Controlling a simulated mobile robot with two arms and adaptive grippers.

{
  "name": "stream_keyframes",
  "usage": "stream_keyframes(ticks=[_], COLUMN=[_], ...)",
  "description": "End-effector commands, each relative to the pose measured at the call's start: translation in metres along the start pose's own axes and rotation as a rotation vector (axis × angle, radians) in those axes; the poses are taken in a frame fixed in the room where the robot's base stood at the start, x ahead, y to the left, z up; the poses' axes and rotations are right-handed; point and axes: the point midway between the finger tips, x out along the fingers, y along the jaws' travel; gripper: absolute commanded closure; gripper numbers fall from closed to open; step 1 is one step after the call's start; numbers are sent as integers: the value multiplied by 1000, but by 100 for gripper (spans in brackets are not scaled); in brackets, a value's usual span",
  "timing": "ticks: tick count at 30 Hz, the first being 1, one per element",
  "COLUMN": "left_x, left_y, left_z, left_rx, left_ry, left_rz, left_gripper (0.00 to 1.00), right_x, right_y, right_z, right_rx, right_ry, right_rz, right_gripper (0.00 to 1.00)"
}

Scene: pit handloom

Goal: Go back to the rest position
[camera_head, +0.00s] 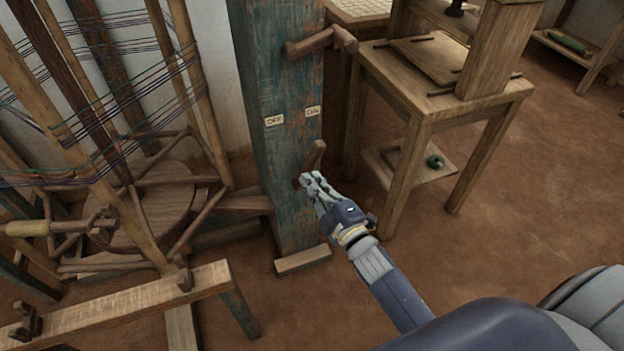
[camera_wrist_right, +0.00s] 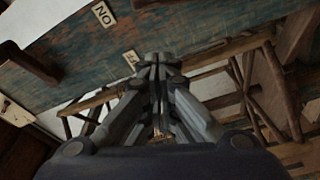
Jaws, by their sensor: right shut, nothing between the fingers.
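My right gripper (camera_head: 312,182) is shut and empty in the head view, in front of the worn blue-green post (camera_head: 290,205). Its fingertips are close to the lower wooden lever (camera_head: 313,158) on the post; I cannot tell whether they touch. In the right wrist view, my right gripper (camera_wrist_right: 155,62) shows its fingers closed together, with the post (camera_wrist_right: 75,60) behind them. The post bears an OFF label (camera_head: 274,120) and an ON label (camera_head: 313,111). My left gripper does not show in either view.
A wooden frame strung with coloured threads (camera_head: 110,125) stands at the left, with a beam (camera_head: 120,303) in front. A wooden table (camera_head: 425,100) stands right of the post, with a low board (camera_head: 405,168) below it. The brown floor (camera_head: 520,220) at the right is clear.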

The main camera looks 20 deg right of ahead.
Motion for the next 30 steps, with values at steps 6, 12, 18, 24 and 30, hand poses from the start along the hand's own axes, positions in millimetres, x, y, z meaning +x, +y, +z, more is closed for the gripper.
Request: stream_keyframes(ticks=[6,12,18,24,30], left_x=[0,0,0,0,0], left_y=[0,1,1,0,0], left_z=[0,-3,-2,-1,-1], left_rx=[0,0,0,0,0], left_ry=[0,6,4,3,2], left_rz=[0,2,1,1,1], left_gripper=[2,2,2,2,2], right_x=[0,-4,-47,-142,-237], right_y=[0,-15,-111,-222,-288], right_z=[0,8,51,80,80], right_rx=[0,45,331,658,858], right_ry=[0,-36,-287,-660,-990], right_rz=[0,-43,-298,-577,-761], right_gripper=[100,100,100,100,100])
